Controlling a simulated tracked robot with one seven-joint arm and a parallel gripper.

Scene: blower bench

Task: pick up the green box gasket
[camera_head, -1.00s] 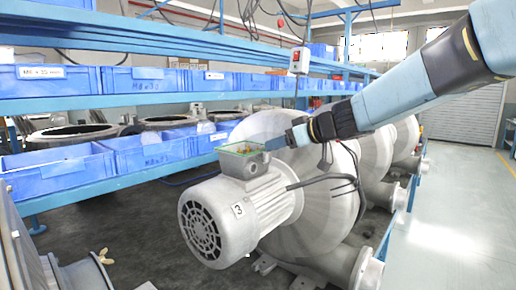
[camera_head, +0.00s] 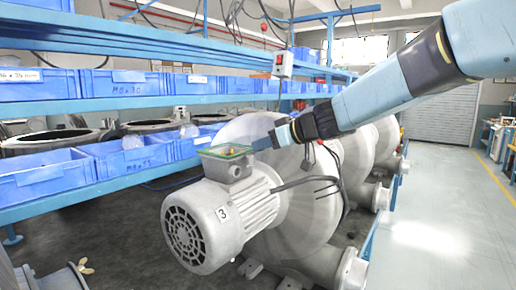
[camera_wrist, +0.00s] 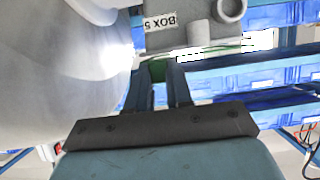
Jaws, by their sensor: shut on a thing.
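The green box gasket (camera_head: 228,151) is a thin green rectangular frame on the open top of the terminal box (camera_head: 227,168) of the grey motor numbered 3. In the wrist view its green edge (camera_wrist: 222,48) runs along the box rim, and a green part (camera_wrist: 157,70) shows between my fingers. My gripper (camera_head: 264,143) reaches it from the right at the box's height. In the wrist view my gripper (camera_wrist: 158,80) is shut on the green part. Whether the gasket touches the box rim all round, I cannot tell.
The large grey blower housing (camera_head: 262,185) stands right behind the motor, close under my arm. Blue bins (camera_head: 45,178) and shelves line the left. A red-button switch box (camera_head: 282,65) hangs above. The floor (camera_head: 440,210) at right is clear.

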